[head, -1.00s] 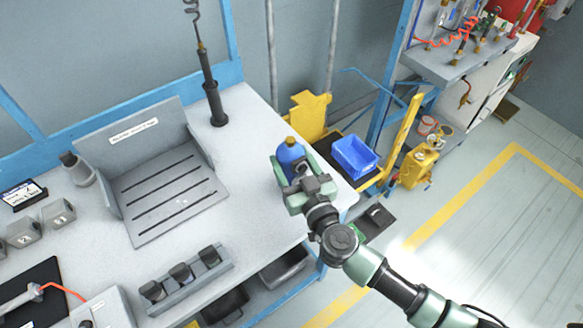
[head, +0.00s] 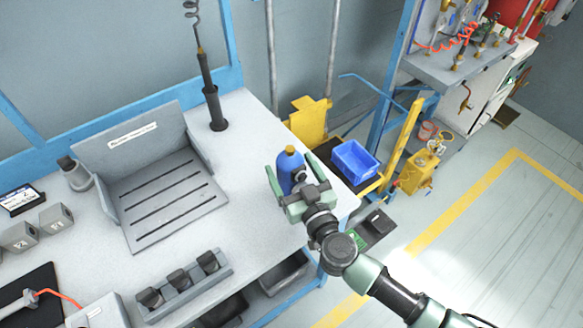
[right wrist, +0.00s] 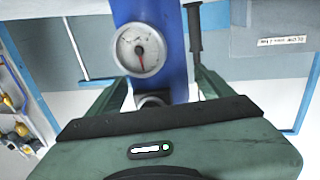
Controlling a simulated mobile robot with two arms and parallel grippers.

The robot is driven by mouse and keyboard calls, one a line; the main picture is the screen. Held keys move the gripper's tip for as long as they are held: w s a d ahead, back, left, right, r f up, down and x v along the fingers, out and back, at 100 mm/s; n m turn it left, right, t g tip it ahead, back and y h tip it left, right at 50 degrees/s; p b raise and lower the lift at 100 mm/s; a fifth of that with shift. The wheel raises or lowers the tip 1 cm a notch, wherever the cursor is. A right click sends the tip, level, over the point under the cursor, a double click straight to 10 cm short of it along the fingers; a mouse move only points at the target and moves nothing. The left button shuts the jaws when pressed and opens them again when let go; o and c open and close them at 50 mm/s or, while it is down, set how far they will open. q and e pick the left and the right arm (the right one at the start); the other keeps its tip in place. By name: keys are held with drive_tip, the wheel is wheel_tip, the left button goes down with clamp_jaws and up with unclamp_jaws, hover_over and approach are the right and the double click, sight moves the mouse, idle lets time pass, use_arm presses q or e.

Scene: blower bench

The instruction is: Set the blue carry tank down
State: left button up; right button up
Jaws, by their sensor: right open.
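The blue carry tank (head: 287,169) with a brass-coloured top stands upright at the right end of the grey bench (head: 255,230). My right gripper (head: 290,179) is open around it, with one green finger on each side of the tank and a gap showing. In the right wrist view the tank (right wrist: 182,40) rises between the spread fingers, with a round white gauge (right wrist: 140,50) on its front. The tank's base is hidden behind the gripper in the head view. My left gripper is not in view.
A slotted grey fixture (head: 172,197) stands left of the tank, with clear bench between. A black post (head: 214,105) stands behind. A blue bin (head: 355,160) sits beyond the bench's right edge. A block with several dark sockets (head: 182,287) lies near the front edge.

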drive_tip(key=v, duration=1.2)
